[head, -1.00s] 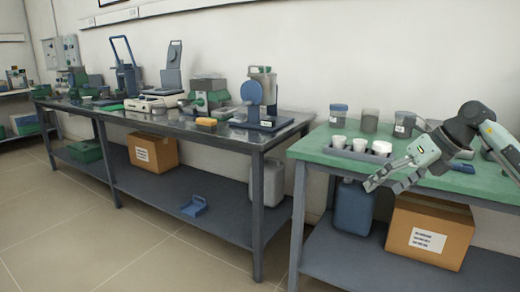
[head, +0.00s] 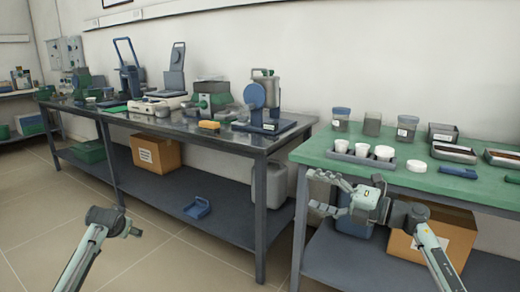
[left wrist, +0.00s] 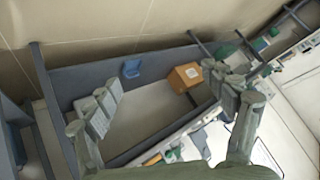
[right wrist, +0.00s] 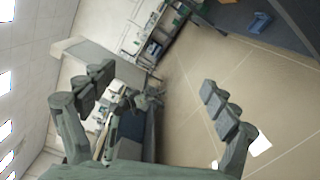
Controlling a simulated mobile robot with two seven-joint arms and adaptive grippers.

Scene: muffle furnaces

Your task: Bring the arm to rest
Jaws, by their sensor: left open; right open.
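My right gripper (head: 335,197) is in front of the green-topped table's front edge in the head view. Its fingers are spread and hold nothing. In the right wrist view its two fingers (right wrist: 163,95) stand wide apart with floor and room between them. My left arm (head: 95,245) comes up at the lower left of the head view; its gripper is not clearly seen there. In the left wrist view the left gripper's fingers (left wrist: 165,112) are wide apart and empty, with the dark bench's lower shelf beyond them.
The green-topped table (head: 400,175) carries a rack of white cups (head: 362,156), jars and trays. The dark bench (head: 225,137) at left carries several instruments. Cardboard boxes (head: 155,153) and a blue tray (head: 197,208) are on lower shelves. The floor in front is clear.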

